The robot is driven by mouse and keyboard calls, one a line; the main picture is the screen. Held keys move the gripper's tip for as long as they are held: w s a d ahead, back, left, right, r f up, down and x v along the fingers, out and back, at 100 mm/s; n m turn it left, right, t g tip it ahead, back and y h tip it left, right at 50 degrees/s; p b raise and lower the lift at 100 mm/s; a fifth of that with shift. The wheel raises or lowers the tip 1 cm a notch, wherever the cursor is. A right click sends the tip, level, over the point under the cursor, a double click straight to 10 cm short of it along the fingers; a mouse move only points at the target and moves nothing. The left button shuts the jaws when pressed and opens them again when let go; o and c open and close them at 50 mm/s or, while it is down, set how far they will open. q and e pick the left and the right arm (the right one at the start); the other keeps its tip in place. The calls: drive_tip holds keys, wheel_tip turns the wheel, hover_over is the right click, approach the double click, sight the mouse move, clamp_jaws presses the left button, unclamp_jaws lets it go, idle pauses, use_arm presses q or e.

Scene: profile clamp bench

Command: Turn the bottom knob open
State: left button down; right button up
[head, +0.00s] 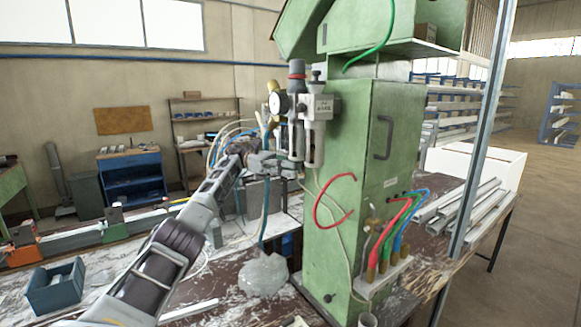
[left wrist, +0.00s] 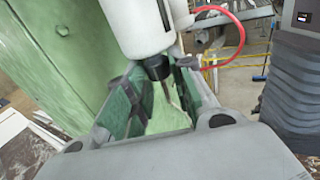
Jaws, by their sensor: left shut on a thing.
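The air unit (head: 308,105) with a round gauge (head: 278,103) is mounted on the left side of the green cabinet (head: 365,170). Pale bowls hang under it. In the left wrist view a white bowl (left wrist: 138,25) ends below in a small black bottom knob (left wrist: 157,70). My left gripper (head: 283,165) is at the lower end of the bowls. In the left wrist view its fingers (left wrist: 160,80) stand on both sides of the black knob and are shut on it. The knob is hidden by the fingers in the head view. My right gripper is not in view.
A red hose (head: 318,208) loops on the cabinet front, and coloured hoses (head: 395,225) run down to fittings at its right. A clear plastic bag (head: 263,275) lies on the bench below my left gripper.

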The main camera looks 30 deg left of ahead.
use_arm(q)
drive_tip(key=shift+r, duration=0.15)
idle(0.5)
drive_tip(key=c, duration=1.5)
unclamp_jaws()
drive_tip(key=shift+o, duration=1.5)
drive_tip(key=shift+s+f+n+t+b, duration=0.15)
drive_tip(key=shift+n+t+b, duration=0.35)
drive_tip(key=shift+t, duration=0.25)
drive_tip(key=shift+s+f+n+t+b, duration=0.1)
drive_tip(key=shift+n+t+b, duration=0.35)
drive_tip(key=shift+t, duration=0.3)
